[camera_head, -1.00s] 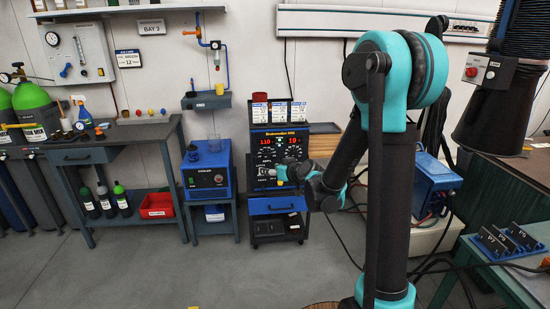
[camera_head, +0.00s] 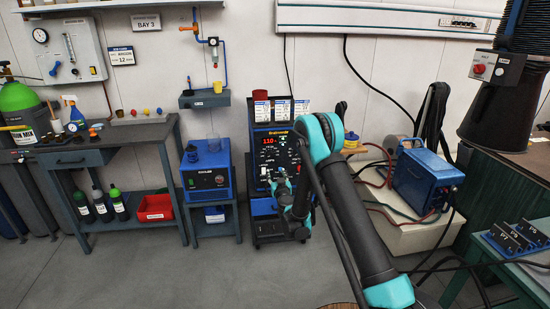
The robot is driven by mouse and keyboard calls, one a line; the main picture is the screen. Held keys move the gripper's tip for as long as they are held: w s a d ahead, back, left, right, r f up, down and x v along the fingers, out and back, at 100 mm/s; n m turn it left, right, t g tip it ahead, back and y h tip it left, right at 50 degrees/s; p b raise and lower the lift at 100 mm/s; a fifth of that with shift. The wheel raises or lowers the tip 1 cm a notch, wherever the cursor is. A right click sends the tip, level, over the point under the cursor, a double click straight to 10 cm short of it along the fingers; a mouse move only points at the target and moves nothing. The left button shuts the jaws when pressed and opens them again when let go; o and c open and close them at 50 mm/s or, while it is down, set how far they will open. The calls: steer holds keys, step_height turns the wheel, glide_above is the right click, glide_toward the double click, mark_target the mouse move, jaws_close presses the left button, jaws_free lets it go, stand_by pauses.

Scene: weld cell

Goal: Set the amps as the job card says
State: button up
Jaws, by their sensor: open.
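The welding power source (camera_head: 263,165) is a dark and blue cabinet against the back wall. Its red left display (camera_head: 268,141) reads 110; my arm hides the right display and much of the panel's right side. A light-coloured knob or switch shows low on the panel's left. Three cards (camera_head: 282,110) with blue headings stand on top of the cabinet; their writing is too small to read. My gripper (camera_head: 283,183) is open in front of the lower panel. I cannot tell whether it touches a control.
A cooler box (camera_head: 207,180) stands on a small stand left of the welder. A workbench (camera_head: 100,139) is further left. A blue machine (camera_head: 426,180) with cables sits at right, near a table (camera_head: 515,270) with labelled black blocks. The middle floor is clear.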

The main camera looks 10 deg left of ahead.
mark_target(271, 155)
steer(key=x, duration=1.7)
steer(key=shift+w+f, duration=0.2)
steer(key=c, duration=1.1)
steer(key=shift+c, duration=0.2)
